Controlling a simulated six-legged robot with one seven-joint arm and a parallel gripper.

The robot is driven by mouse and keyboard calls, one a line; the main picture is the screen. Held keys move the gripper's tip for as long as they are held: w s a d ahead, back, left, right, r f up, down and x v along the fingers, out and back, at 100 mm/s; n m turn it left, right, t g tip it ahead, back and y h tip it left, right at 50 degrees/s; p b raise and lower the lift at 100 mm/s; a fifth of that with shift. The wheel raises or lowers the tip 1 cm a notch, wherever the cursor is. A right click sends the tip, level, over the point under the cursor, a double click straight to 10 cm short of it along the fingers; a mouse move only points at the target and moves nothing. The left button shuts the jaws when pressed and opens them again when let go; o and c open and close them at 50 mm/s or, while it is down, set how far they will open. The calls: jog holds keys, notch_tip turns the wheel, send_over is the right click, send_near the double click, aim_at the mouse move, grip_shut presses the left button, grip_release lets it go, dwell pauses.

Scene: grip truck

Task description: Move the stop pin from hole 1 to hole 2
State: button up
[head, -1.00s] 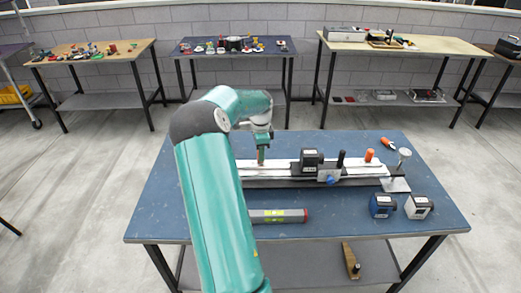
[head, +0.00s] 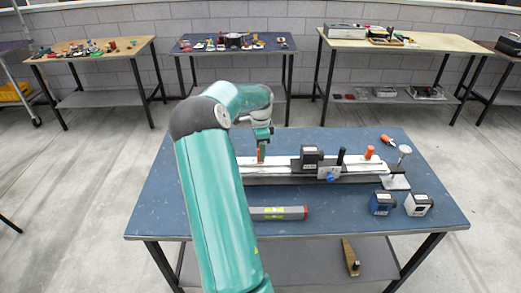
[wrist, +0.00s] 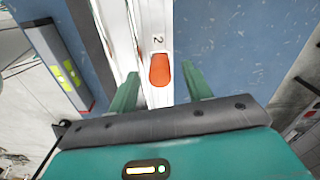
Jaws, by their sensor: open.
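The orange stop pin (wrist: 160,70) stands on the pale rail (wrist: 122,30) beside a printed "2" in the wrist view. It also shows in the head view (head: 261,152), at the left part of the rail. My gripper (wrist: 161,76) is open, with one green finger on each side of the pin and visible gaps between. In the head view my gripper (head: 262,136) is right above the pin. The pin's lower end and hole 2 are hidden, so I cannot tell how deep it sits. Hole 1 is not recognisable.
A black block (head: 311,156), a black post (head: 341,156) and another orange peg (head: 370,152) stand right along the fixture.

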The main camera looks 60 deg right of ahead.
notch_tip(320, 180, up, 13)
dwell(0.3)
jog(key=shift+f, duration=0.15)
dwell(0.4)
